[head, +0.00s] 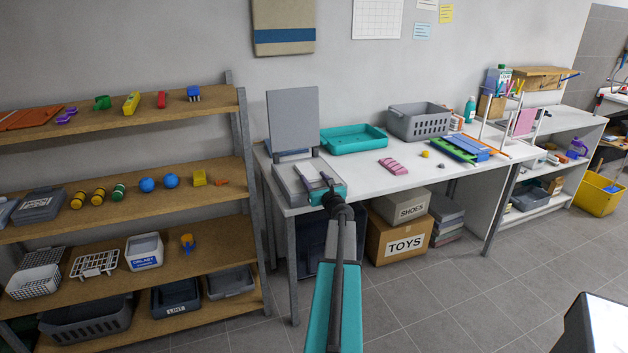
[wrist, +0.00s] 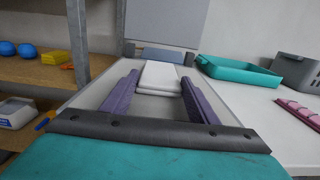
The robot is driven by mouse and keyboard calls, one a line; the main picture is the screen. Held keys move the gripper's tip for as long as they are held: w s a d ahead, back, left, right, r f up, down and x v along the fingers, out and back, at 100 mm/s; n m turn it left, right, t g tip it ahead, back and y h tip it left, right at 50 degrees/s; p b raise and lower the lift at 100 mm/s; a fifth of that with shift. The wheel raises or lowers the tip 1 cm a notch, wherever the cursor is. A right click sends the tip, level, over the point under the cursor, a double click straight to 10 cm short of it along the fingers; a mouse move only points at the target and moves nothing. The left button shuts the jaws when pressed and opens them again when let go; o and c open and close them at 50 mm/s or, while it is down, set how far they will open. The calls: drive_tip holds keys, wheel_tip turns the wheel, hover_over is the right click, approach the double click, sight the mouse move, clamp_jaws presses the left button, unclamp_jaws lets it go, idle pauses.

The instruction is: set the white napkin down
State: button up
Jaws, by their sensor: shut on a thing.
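The white napkin (wrist: 158,76) is a flat folded pad. In the wrist view it lies between the tips of my two purple-grey fingers. My gripper (wrist: 159,80) is shut on it. In the head view my gripper (head: 316,181) is over the grey box (head: 287,184) at the left end of the white table (head: 367,177). The box's grey lid (head: 293,118) stands upright at the back.
A teal tray (head: 354,141) and a grey basket (head: 420,123) stand behind and right of the box. A pink object (head: 393,166) lies on bare table to the right. A wooden shelf unit (head: 125,206) with toys and bins stands close on the left.

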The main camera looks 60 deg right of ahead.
drive_tip(key=shift+f, duration=0.2)
drive_tip(key=o, duration=1.1)
drive_tip(key=shift+r, duration=0.25)
drive_tip(key=shift+b+v, duration=1)
drive_tip(key=shift+v, duration=5)
drive_tip(key=shift+f, duration=0.1)
